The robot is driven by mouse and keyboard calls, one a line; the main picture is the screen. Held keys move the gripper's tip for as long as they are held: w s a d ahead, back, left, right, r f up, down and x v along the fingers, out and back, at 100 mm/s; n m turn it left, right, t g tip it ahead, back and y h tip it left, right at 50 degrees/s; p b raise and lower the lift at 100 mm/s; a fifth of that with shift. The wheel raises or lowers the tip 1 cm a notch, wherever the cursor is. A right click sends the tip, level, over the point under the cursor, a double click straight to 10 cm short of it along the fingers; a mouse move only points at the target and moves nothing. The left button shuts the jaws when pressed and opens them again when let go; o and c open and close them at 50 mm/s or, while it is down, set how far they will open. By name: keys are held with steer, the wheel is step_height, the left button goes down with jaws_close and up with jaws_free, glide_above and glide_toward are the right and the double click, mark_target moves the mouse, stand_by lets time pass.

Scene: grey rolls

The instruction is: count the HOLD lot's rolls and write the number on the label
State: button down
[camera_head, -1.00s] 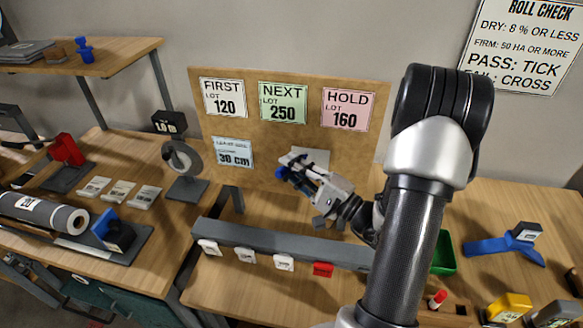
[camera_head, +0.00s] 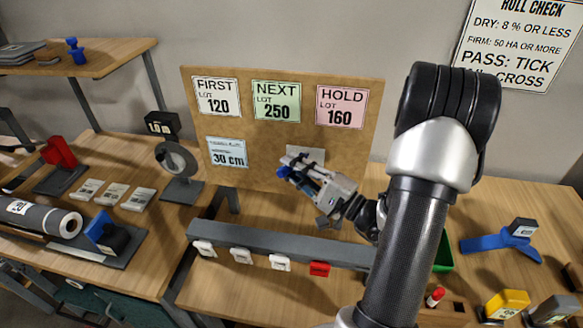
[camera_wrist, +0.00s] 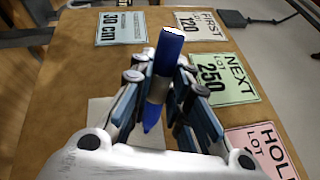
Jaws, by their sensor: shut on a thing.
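My gripper (camera_wrist: 160,92) is shut on a blue marker (camera_wrist: 171,50), seen in the wrist view. In the head view the gripper (camera_head: 290,170) is in front of the brown board, close to a white label (camera_head: 312,152). The label also shows partly behind my fingers in the wrist view (camera_wrist: 98,112); no writing shows on its visible part. I cannot tell whether the marker touches it. No rolls marked as the HOLD lot can be made out.
The board (camera_head: 240,140) also bears FIRST 120, NEXT 250 and 30 cm cards. A grey rail (camera_head: 270,244) with white tags and a red tag runs below it. A grey roll (camera_head: 35,219) lies on the left bench. A green tray (camera_head: 444,252) is partly behind my arm.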

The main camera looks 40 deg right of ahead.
steer(key=shift+s+d+f+b, duration=0.3)
steer(key=shift+f+b, duration=0.25)
steer(key=shift+b, duration=0.4)
stand_by(0.4)
steer(key=shift+w+a+f+b, duration=0.1)
steer(key=shift+f+b, duration=0.2)
steer(key=shift+b, duration=0.05)
steer(key=shift+w+a+f+b, duration=0.15)
steer(key=shift+f+b, duration=0.3)
steer(key=shift+b, duration=0.15)
steer(key=shift+w+a+f+b, duration=0.4)
steer(key=shift+f+b, duration=0.2)
steer(key=shift+b, duration=0.45)
steer(key=shift+w+a+f+b, duration=0.3)
steer(key=shift+w+f+b, duration=0.2)
steer(key=shift+b, duration=0.5)
stand_by(0.6)
steer(key=shift+w+a+f, duration=0.2)
steer(key=shift+f, duration=0.15)
stand_by(0.4)
steer(key=shift+s+a, duration=0.2)
stand_by(1.1)
steer(key=shift+w+d, duration=0.15)
steer(key=shift+d, duration=0.05)
stand_by(0.8)
